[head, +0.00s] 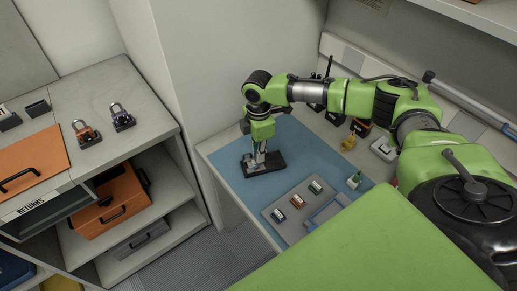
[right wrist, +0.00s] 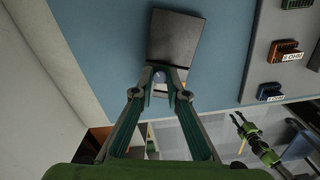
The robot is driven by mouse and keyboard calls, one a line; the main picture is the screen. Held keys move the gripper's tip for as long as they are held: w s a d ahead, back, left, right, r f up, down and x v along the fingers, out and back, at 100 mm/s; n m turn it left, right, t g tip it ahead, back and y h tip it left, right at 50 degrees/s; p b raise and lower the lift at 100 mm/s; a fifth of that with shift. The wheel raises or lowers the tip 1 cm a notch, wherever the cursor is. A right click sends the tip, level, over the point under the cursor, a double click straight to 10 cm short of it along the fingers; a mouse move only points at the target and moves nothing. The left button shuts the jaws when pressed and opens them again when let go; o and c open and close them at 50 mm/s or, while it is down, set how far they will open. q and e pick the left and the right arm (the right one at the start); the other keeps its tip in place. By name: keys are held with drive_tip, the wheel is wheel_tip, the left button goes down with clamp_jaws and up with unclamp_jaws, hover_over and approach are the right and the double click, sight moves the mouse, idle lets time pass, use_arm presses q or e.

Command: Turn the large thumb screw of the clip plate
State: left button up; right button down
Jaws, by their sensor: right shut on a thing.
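The clip plate (head: 275,166) is a dark block lying on the blue mat, under my right gripper (head: 260,160). In the right wrist view the clip plate (right wrist: 175,40) is a dark grey slab just beyond the fingertips. My right gripper (right wrist: 160,78) is shut on the thumb screw (right wrist: 159,76), a small pale bluish round head between the fingertips, mostly hidden by them. My left arm is out of the head view. A small green gripper, seemingly my left one (right wrist: 238,121), shows far off in the right wrist view, too small to judge its fingers.
The blue mat (head: 228,157) has bare room left of the clip plate. A grey tray (head: 285,219) with several small coloured blocks lies to its right. A yellow item (head: 348,143) is at the back.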

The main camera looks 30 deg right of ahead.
drive_tip(key=c, duration=2)
unclamp_jaws()
wheel_tip(320, 180, up, 12)
drive_tip(key=shift+r, duration=0.1)
